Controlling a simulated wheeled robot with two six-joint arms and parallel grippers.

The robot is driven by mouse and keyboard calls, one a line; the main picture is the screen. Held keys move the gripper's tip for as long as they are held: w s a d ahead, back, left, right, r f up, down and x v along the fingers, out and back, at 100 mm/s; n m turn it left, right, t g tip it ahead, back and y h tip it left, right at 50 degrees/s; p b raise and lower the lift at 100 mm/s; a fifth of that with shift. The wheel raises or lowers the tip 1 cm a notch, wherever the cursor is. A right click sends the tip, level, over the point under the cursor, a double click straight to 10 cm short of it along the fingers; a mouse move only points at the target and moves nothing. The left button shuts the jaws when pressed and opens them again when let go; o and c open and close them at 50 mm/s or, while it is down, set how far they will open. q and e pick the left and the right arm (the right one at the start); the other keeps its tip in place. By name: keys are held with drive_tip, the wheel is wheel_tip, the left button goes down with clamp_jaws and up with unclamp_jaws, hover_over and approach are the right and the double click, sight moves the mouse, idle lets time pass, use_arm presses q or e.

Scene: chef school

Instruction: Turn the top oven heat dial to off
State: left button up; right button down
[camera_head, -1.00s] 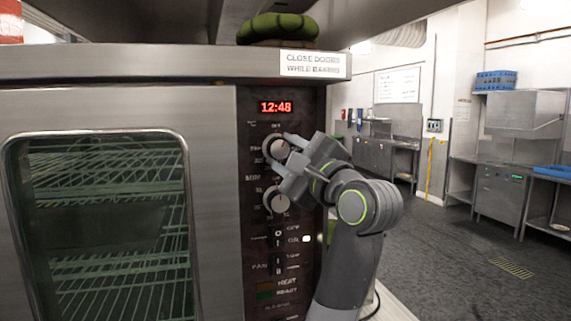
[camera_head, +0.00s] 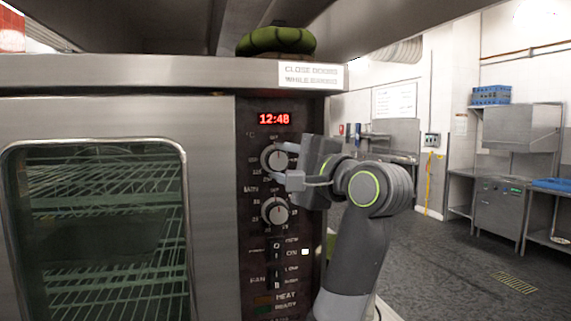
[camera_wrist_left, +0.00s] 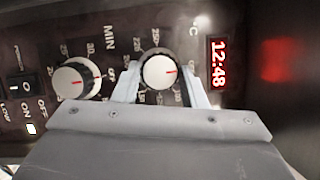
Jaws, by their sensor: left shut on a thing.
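The top oven heat dial (camera_head: 272,159) is a round silver knob on the dark control panel, below the red clock display. My left gripper (camera_head: 285,163) comes in from the right and is shut on this dial, one finger above and one below. In the left wrist view the dial (camera_wrist_left: 159,72) sits between the two pale fingers (camera_wrist_left: 163,85). Its red mark points right in that view, towards the display (camera_wrist_left: 217,63). The marking it lines up with is too unclear to read. My right gripper is not in view.
A second dial (camera_head: 275,212) sits just below the held one, with rocker switches (camera_head: 277,250) under it. The oven's glass door (camera_head: 95,225) is left of the panel. A green coiled object (camera_head: 276,41) lies on top. Open floor lies to the right.

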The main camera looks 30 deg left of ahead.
use_arm(q)
drive_tip(key=o, duration=1)
drive_tip(key=shift+w, duration=0.1)
drive_tip(key=shift+c, duration=0.2)
drive_tip(key=shift+d, duration=0.1)
drive_tip(key=shift+d+f, duration=0.15)
drive_tip(key=shift+d, duration=0.1)
drive_tip(key=b+v, duration=0.6)
drive_tip(key=v, duration=1)
drive_tip(key=shift+s+d+b, duration=0.3)
drive_tip(key=shift+b, duration=0.05)
